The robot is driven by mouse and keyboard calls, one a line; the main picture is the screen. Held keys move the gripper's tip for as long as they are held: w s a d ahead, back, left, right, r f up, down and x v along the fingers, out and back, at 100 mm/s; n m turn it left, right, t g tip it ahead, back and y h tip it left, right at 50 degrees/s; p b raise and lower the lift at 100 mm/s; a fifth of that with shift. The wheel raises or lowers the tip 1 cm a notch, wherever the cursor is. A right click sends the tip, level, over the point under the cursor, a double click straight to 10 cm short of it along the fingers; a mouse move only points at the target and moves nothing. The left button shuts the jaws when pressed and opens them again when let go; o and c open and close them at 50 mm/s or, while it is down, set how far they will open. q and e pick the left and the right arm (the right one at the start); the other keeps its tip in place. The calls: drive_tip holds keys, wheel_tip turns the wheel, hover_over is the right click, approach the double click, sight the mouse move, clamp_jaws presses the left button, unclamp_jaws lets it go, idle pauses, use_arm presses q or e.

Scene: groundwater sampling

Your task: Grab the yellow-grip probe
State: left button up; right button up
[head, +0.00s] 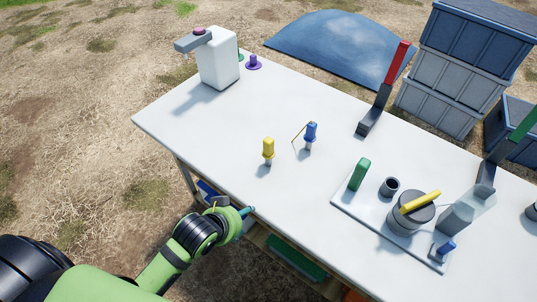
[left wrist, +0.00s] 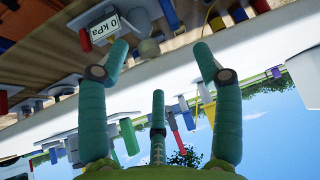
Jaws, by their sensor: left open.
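The yellow-grip probe (head: 268,148) stands upright on the white table (head: 225,125), left of a similar blue-grip probe (head: 311,131). My left gripper (head: 247,211) is at the table's near edge, below and left of the yellow-grip probe and apart from it. In the left wrist view my left gripper (left wrist: 161,52) has its fingers spread with nothing between them. That view looks upside down; a yellow piece (left wrist: 208,108) shows beside the right finger, but I cannot tell if it is the probe. My right gripper is not in view.
A white dispenser (head: 217,60) stands at the far left. A tray (head: 350,202) at right holds a green-grip piece (head: 359,174), a small cup (head: 390,186) and a grey pot (head: 410,214) with a yellow bar. A red-handled tool (head: 397,62) stands behind. The table's left part is clear.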

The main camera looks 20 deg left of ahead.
use_arm(q)
drive_tip(key=w+d+r+t+h, duration=0.1)
drive_tip(key=w+r+t, duration=0.1)
drive_tip(key=w+r, duration=0.2)
drive_tip(key=m+t+h, duration=0.2)
drive_tip(key=t+h, duration=0.1)
approach(267, 149)
drive_tip(key=d+x, duration=0.1)
drive_tip(key=x, duration=1)
drive_tip(key=shift+w+a+f+p, duration=0.1)
drive_tip(key=shift+w+a+p, duration=0.1)
drive_tip(key=shift+a+p, duration=0.15)
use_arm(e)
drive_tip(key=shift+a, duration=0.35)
use_arm(q)
drive_tip(key=shift+c, duration=0.4)
drive_tip(key=c, duration=1.1)
